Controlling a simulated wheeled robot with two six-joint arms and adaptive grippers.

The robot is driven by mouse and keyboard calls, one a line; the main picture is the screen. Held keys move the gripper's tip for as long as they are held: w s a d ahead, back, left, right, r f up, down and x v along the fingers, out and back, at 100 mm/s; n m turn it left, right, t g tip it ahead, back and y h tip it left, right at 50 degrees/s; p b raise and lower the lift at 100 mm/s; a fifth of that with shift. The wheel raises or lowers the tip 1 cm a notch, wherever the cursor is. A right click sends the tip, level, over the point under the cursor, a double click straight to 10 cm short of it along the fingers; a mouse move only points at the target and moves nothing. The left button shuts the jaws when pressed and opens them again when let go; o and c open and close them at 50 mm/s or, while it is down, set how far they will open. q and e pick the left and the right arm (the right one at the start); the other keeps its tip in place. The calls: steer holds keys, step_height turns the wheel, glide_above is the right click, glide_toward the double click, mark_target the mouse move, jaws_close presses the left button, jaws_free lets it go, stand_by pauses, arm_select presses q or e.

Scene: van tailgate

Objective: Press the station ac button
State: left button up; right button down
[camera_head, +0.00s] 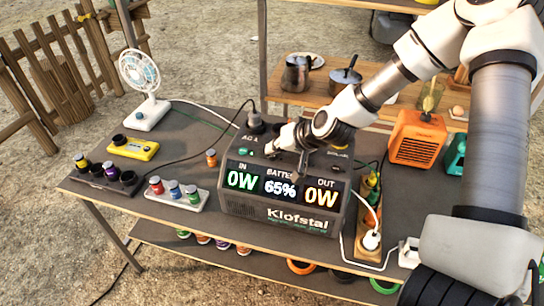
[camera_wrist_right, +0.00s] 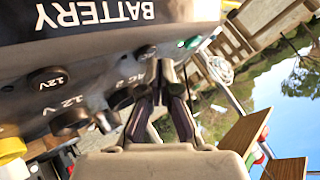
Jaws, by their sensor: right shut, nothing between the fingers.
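The station (camera_head: 275,212) is a dark grey box marked Klofstal on the table. Its display reads IN 0W, battery 65% and OUT 0W. A small green-lit button (camera_head: 251,153) shows on its top near an "AC 1" label. A green button (camera_wrist_right: 190,43) also shows in the right wrist view, just beyond the fingertips, with a round knob or button (camera_wrist_right: 147,50) beside them. My right gripper (camera_head: 272,146) is shut and empty, low over the station's top. Its closed fingers (camera_wrist_right: 161,72) partly hide the panel, and I cannot tell whether they touch it. My left gripper is out of view.
A black plug (camera_head: 255,122) stands in the station's back left. A white fan (camera_head: 140,75), a yellow device (camera_head: 133,149) and small jars (camera_head: 174,188) lie left. An orange heater (camera_head: 417,138) and a power strip (camera_head: 369,220) stand right. My right arm covers the right side.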

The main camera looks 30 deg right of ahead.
mark_target(274, 157)
steer(key=shift+f, duration=0.3)
stand_by(0.5)
steer(key=shift+r+p, duration=0.55)
steer(key=shift+r, duration=0.1)
step_height(274, 157, up, 6)
steer(key=p, duration=0.6)
stand_by(1.3)
